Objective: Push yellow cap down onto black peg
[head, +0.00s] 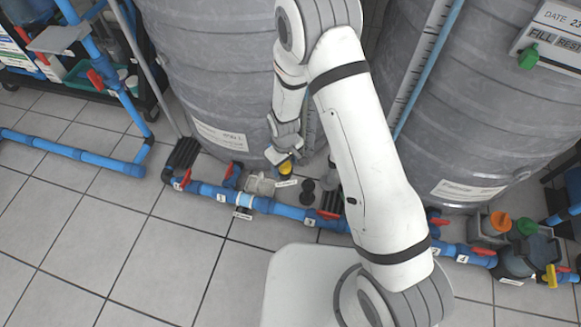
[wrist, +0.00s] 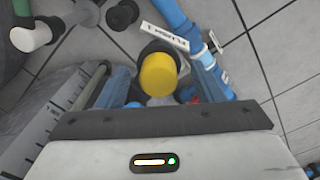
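The yellow cap (head: 286,169) shows just under my gripper (head: 284,158) in the head view, close to the floor in front of the left tank. In the wrist view the yellow cap (wrist: 158,75) is ahead of my gripper (wrist: 160,88), between its two spread fingers, with a gap on either side. A black round part, likely the black peg (wrist: 160,47), shows just behind the cap. I cannot tell how far the cap sits down on it. The cap's lower side is hidden.
A "FLUSH 1" label (wrist: 165,36) lies beside the cap. A blue pipe (head: 270,207) with red valve handles runs along the floor in front. Large grey tanks (head: 215,70) stand behind. Other black fittings (head: 307,191) are to the right. Tiled floor at front left is clear.

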